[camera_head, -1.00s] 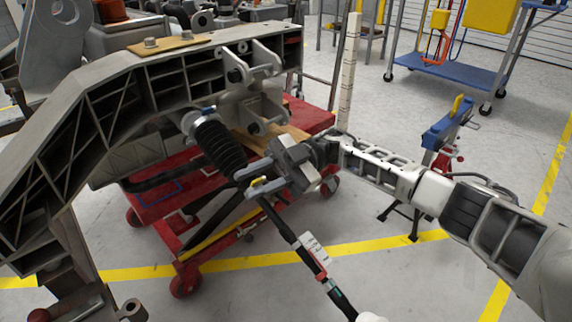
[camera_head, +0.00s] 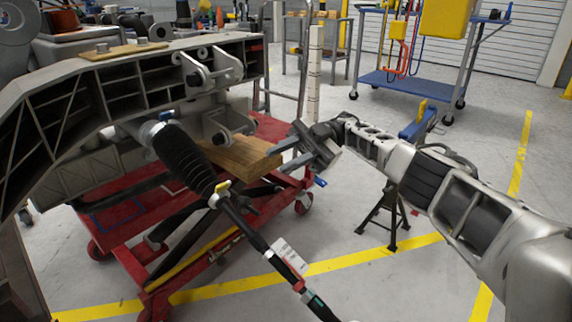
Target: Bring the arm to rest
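My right arm comes in from the right, and its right gripper (camera_head: 279,160) hangs in front of the wooden block, right of the black bellows rod. Its two grey fingers point left and are parted, with nothing seen between them. The black rod (camera_head: 240,220) with a ribbed bellows (camera_head: 185,155) slants from the chassis down to the lower middle. It carries a white tag (camera_head: 288,256) and a small yellow clip (camera_head: 222,187). The gripper looks apart from the rod. My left gripper is not in view.
The grey chassis frame (camera_head: 130,58) fills the left. A red lift cart (camera_head: 125,208) stands below it with a wooden block (camera_head: 240,155) on top. A black stand (camera_head: 388,218) is below my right forearm. A blue cart (camera_head: 405,84) stands behind.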

